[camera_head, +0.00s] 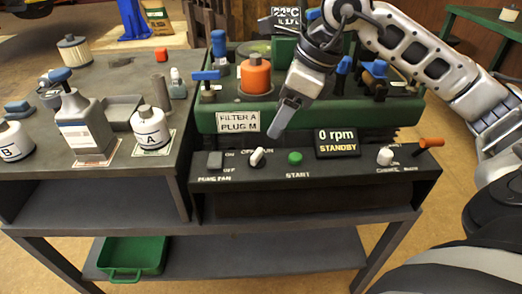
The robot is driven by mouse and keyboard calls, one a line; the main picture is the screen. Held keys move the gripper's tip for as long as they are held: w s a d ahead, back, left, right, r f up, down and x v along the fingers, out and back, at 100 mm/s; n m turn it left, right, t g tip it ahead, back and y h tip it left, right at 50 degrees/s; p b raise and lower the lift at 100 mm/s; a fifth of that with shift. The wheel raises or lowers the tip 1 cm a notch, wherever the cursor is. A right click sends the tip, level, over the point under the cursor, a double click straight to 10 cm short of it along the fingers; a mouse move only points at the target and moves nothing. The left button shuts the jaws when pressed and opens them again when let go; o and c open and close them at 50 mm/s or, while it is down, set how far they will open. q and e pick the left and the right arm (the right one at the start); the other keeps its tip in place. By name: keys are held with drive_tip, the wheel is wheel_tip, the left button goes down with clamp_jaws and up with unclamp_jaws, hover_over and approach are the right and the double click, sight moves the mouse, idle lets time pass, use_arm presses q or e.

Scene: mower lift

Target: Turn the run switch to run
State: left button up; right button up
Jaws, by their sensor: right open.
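The run switch (257,157) is a small white knob on the dark control panel (330,182), under partly hidden lettering that looks like OFF and RUN. The knob's bar looks tilted, its upper end to the right; I cannot tell for certain which word it points to. My right gripper (277,133) is open and empty. It hangs just above and to the right of the knob in the picture, fingers pointing down, seemingly apart from it. The display (337,142) reads 0 rpm STANDBY. My left gripper is not in view.
Another white knob (385,156) and an orange-handled lever (430,143) are at the right. The green machine (400,112) with an orange filter (255,75) stands behind.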

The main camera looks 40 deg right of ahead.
sight(259, 153)
drive_tip(key=b+x, duration=0.1)
drive_tip(key=x, duration=0.8)
drive_tip(key=shift+f, duration=0.15)
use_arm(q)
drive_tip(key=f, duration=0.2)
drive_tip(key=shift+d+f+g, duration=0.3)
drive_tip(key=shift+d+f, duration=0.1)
use_arm(e)
drive_tip(key=shift+w+a+f, duration=0.15)
drive_tip(key=shift+w+f, duration=0.05)
drive_tip(key=shift+f, duration=0.1)
drive_tip(key=c, duration=1)
drive_tip(key=shift+o, duration=0.2)
